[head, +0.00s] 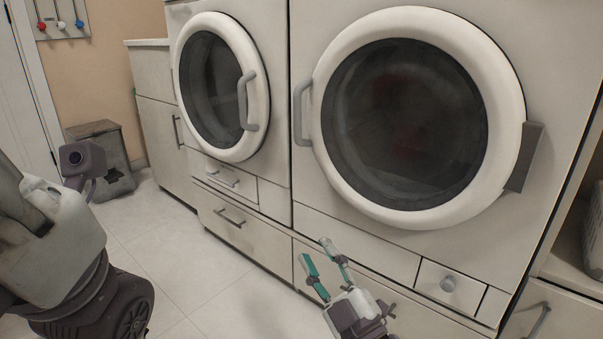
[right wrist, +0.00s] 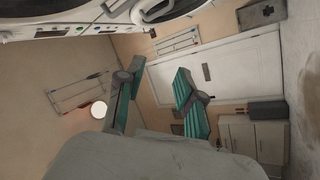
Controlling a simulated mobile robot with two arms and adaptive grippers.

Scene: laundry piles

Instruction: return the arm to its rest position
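My right gripper (head: 322,262) is at the bottom middle of the head view, in front of the drawers under the washers. Its two teal-padded fingers are apart with nothing between them. In the right wrist view the same fingers (right wrist: 157,92) are spread and empty. My left arm fills the lower left of the head view; its fingers do not show.
A large machine with a round door (head: 405,125) stands right, a second one (head: 212,90) left of it; both doors look closed. A cabinet (head: 163,120) and a grey box (head: 100,150) stand at the left. Tiled floor (head: 150,235) is clear.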

